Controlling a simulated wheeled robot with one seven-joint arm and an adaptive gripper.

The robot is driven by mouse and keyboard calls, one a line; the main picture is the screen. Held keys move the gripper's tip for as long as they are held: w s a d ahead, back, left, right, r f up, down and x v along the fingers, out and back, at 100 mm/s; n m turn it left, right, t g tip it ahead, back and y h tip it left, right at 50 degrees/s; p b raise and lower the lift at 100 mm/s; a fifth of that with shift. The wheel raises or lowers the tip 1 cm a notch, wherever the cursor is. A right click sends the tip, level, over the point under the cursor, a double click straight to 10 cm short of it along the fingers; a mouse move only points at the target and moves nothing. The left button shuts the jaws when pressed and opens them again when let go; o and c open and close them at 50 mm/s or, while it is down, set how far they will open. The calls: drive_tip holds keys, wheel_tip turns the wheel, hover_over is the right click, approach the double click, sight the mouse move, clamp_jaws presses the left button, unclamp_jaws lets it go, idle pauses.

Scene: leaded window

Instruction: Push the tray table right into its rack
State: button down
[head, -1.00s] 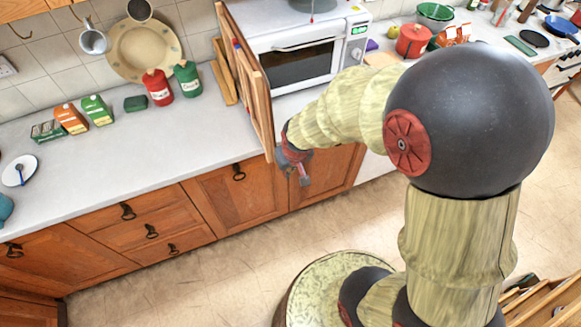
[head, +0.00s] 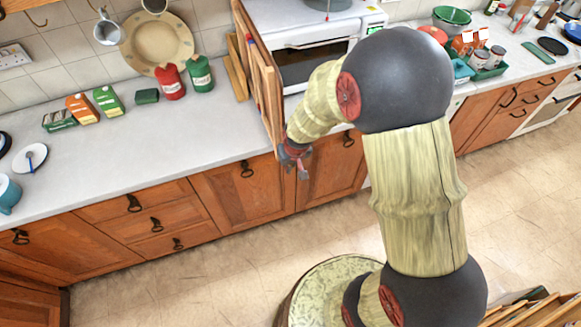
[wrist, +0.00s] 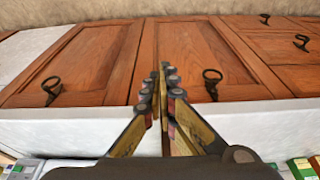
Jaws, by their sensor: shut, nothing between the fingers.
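The tray table (head: 263,85) appears to be the upright wooden panel on the counter beside the microwave, with its front edge near the counter's front. Slim wooden uprights, apparently its rack (head: 236,70), stand behind it near the wall; much of this is hidden by the panel. My gripper (head: 299,166) is at the panel's lower front corner, in front of the cupboard doors. Whether it touches the panel I cannot tell. In the wrist view, my gripper (wrist: 160,85) has its fingers together, with nothing seen between them.
The microwave (head: 312,62) stands just right of the panel. A red canister (head: 170,82) and a green canister (head: 200,74) stand left of it. Cupboard doors (head: 240,195) lie below the counter. The floor (head: 200,285) in front is clear.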

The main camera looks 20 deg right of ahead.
drive_tip(key=w+b, duration=0.1)
drive_tip(key=w, duration=1.5)
drive_tip(key=shift+w, duration=0.3)
drive_tip(key=shift+s, duration=0.15)
